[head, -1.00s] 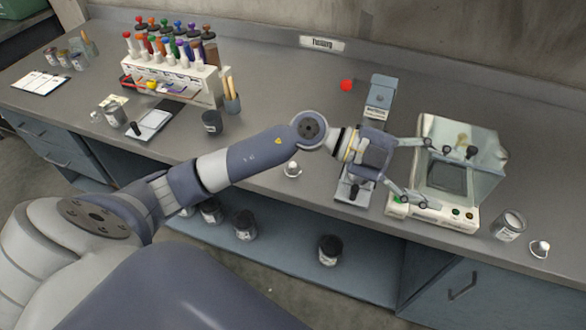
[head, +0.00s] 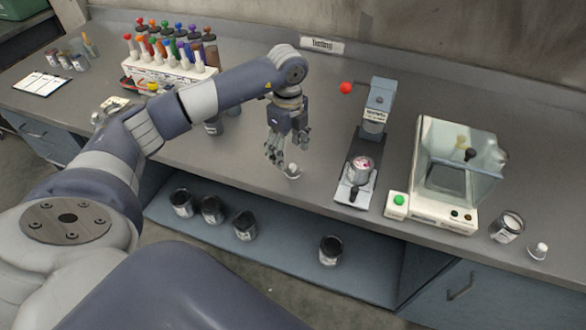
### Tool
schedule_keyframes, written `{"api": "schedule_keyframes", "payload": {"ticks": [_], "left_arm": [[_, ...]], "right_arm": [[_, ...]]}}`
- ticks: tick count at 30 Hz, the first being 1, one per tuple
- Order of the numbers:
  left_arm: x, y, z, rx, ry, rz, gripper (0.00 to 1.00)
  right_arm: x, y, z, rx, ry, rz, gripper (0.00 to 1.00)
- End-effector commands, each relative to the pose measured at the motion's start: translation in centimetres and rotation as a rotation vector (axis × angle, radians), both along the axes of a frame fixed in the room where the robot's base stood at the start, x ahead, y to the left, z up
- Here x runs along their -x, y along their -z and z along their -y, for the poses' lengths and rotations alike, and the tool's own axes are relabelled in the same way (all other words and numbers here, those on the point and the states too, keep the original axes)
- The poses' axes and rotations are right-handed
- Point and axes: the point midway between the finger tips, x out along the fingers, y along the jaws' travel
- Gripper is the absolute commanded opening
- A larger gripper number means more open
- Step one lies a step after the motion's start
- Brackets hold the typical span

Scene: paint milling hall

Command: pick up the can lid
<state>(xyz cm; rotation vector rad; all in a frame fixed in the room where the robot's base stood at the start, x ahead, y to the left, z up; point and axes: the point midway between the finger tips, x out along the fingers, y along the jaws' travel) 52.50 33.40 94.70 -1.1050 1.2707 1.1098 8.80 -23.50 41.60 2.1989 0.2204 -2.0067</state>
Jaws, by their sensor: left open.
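A small, pale, round piece with a light knob, which looks like the can lid (head: 293,171), lies on the grey bench in the middle of the head view. My left gripper (head: 286,154) points down just above and behind it. Its fingers are apart with nothing between them, and they partly cover the piece. I cannot tell whether a finger touches it. A similar small pale piece (head: 538,251) lies near the bench's front edge at the right. My right gripper is not in view.
An open can with pink contents (head: 361,167) stands on the press (head: 377,110). A glass-sided machine (head: 424,150) with a green button is further right, beside another can (head: 508,228). A rack of coloured bottles (head: 165,72) stands behind my left arm. Several dark cans sit on the lower shelf (head: 283,262).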

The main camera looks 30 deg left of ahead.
Motion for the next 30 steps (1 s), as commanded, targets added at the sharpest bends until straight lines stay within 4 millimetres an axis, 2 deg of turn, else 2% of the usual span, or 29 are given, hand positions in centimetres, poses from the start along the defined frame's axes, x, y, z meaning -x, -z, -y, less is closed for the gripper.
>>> {"api": "schedule_keyframes", "payload": {"ticks": [7, 11, 15, 24, 27, 30], "left_arm": [[-0.1, 1.9, 0.5, 0.003, 0.003, -0.002, 0.64], [-0.5, 3.7, 1.3, 0.003, 0.003, -0.003, 0.64], [-0.6, 5.6, 1.2, 0.002, 0.002, -0.002, 0.64], [-0.6, 6.2, 1.2, 0.002, 0.003, 0.002, 0.64], [-0.6, 6.2, 1.2, 0.002, 0.003, 0.001, 0.45], [-0.6, 6.2, 1.2, 0.002, 0.003, 0.001, 0.32]], "right_arm": [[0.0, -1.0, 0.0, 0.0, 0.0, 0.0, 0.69], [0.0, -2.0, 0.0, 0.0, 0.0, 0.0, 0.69], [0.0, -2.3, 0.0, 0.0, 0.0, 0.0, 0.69], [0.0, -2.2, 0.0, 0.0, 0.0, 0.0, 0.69], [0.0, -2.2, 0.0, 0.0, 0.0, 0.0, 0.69], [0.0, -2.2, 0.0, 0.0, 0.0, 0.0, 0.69]]}}
